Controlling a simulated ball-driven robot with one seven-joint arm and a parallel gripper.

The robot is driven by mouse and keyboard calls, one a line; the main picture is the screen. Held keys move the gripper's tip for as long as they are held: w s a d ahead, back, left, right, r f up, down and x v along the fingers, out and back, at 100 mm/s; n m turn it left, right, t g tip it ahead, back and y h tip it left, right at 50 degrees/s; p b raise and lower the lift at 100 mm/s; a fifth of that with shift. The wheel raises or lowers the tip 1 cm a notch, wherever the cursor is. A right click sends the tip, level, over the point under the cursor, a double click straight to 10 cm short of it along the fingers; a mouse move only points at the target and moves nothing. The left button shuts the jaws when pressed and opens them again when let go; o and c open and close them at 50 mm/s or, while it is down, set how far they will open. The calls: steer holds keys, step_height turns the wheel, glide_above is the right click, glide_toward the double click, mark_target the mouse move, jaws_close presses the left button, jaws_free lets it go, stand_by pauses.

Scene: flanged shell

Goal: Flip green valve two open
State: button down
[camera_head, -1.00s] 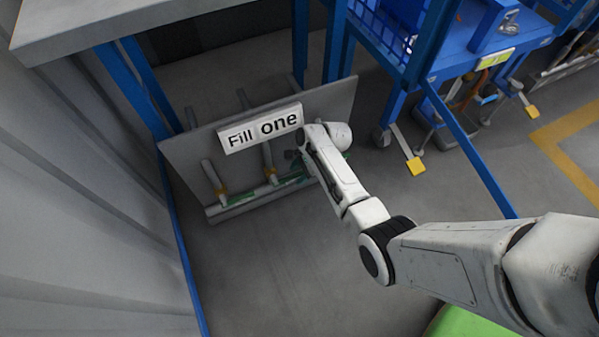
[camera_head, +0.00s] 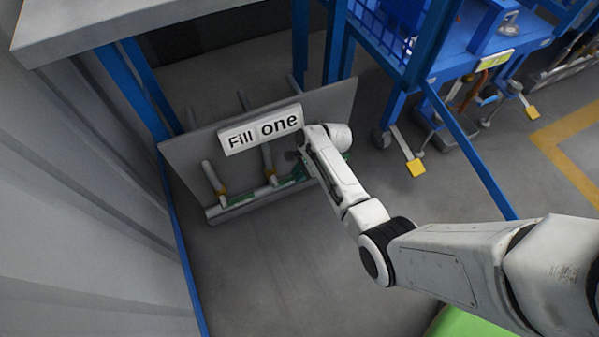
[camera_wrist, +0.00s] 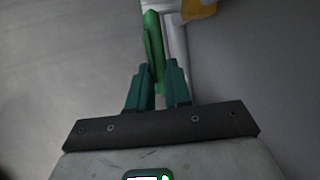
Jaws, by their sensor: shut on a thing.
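A grey panel (camera_head: 190,150) with a "Fill one" sign (camera_head: 261,129) carries pipes and a low horizontal pipe (camera_head: 233,212). Green valve handles show along it, one at the left (camera_head: 241,199) and one in the middle (camera_head: 285,184) beside my arm. In the wrist view a long green handle (camera_wrist: 152,40) runs up alongside a silver pipe (camera_wrist: 174,40). My gripper (camera_wrist: 157,66) is shut on this green handle, its teal fingers on either side of the handle's near end. My wrist hides part of the panel's right side in the head view. The valve's number cannot be read.
A yellow part (camera_wrist: 197,9) sits by the pipe at the top of the wrist view. A blue cart (camera_head: 440,60) with legs stands right of the panel. A grey wall (camera_head: 80,190) rises at the left. The floor (camera_head: 270,270) before the panel is clear.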

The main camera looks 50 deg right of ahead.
mark_target(291, 180)
steer(key=r+p, duration=0.1)
steer(key=h+p, duration=0.1)
steer(key=p, duration=0.1)
steer(key=shift+w+a+r+g, duration=0.1)
steer(key=shift+a+r+g, duration=0.2)
steer(key=shift+r+g, duration=0.1)
steer(key=shift+w+a+r+h+p, duration=0.1)
steer(key=shift+a+r+h+p, duration=0.2)
steer(key=shift+h+p, duration=0.7)
steer(key=shift+w+a+r+g+h+p, duration=0.2)
steer(key=shift+a+r+g+h+p, duration=0.25)
steer(key=shift+g+h, duration=0.35)
steer(key=shift+w+a+r+n+g+h, duration=0.15)
steer(key=shift+a+r+h, duration=0.1)
steer(key=shift+h, duration=0.3)
steer(key=shift+w+a+r+n+g+h, duration=0.1)
steer(key=shift+a+r+n+g+h, duration=0.1)
steer(key=shift+h, duration=0.35)
steer(key=c, duration=1.1)
jaws_free()
steer(key=shift+o, duration=0.2)
